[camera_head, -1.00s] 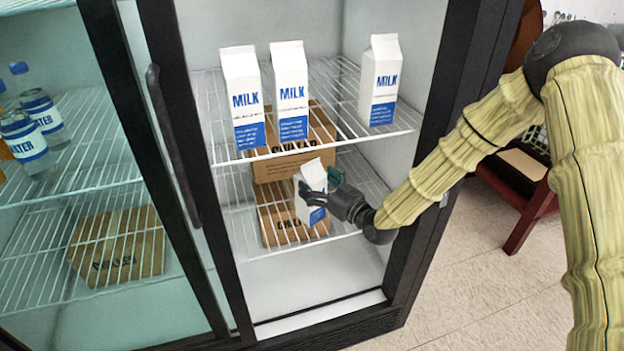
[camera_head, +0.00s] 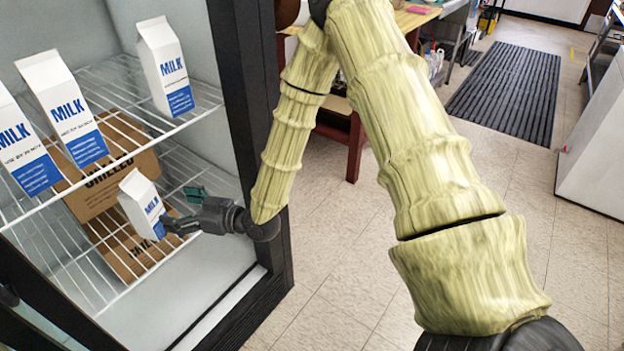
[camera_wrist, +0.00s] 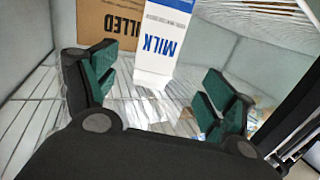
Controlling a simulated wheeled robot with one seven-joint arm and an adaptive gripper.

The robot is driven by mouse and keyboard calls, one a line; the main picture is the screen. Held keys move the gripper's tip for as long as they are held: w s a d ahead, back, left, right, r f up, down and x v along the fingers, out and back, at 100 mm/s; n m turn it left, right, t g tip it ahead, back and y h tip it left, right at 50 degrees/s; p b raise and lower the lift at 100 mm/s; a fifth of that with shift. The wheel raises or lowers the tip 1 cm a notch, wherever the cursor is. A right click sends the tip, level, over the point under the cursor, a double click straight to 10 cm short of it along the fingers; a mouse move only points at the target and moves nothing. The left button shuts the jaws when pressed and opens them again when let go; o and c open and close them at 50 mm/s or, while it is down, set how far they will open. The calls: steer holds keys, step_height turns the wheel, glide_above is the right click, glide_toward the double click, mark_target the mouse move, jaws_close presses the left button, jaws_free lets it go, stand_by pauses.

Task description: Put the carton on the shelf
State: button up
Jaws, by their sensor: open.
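The carton, a white and blue milk carton (camera_head: 142,205), is on the lower shelf (camera_head: 60,245) of the open fridge, in front of brown boxes. In the wrist view the milk carton (camera_wrist: 166,45) is between and beyond the fingers, its blue part cut by the top edge. My gripper (camera_head: 183,209) is just right of the carton with its green-padded fingers spread. In the wrist view my gripper (camera_wrist: 160,78) is open, with gaps on both sides of the carton. Several similar cartons, one of them at the right (camera_head: 166,68), stand on the shelf above.
A brown box (camera_head: 112,185) marked CHILLED is behind the carton. The upper wire shelf (camera_head: 130,110) is above my gripper. The fridge's black door frame (camera_head: 245,110) is close to my arm. Open tiled floor (camera_head: 340,240) lies to the right.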

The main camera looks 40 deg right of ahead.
steer(key=s+d+f+m+g+h, duration=0.2)
steer(key=s+d+f+g+h, duration=0.1)
steer(key=s+f, duration=0.75)
steer(key=s+d+f+m+g+h, duration=0.2)
steer(key=s+f+m+g+h, duration=0.15)
steer(key=s+f, duration=0.7)
steer(key=s+d+f+m+g+h, duration=0.1)
steer(key=s+d+f+g+h, duration=0.1)
steer(key=s, duration=0.8)
steer(key=s+d+f+m+g+h, duration=0.1)
steer(key=s+d+f+g+h, duration=0.1)
steer(key=s+d+f+g, duration=0.2)
steer(key=s+d+f, duration=0.3)
steer(key=s, duration=0.3)
steer(key=shift+s+d+f+g, duration=0.3)
steer(key=shift+s+g, duration=0.05)
steer(key=shift+s, duration=0.05)
steer(key=shift+m+h, duration=0.25)
steer(key=shift+c, duration=0.4)
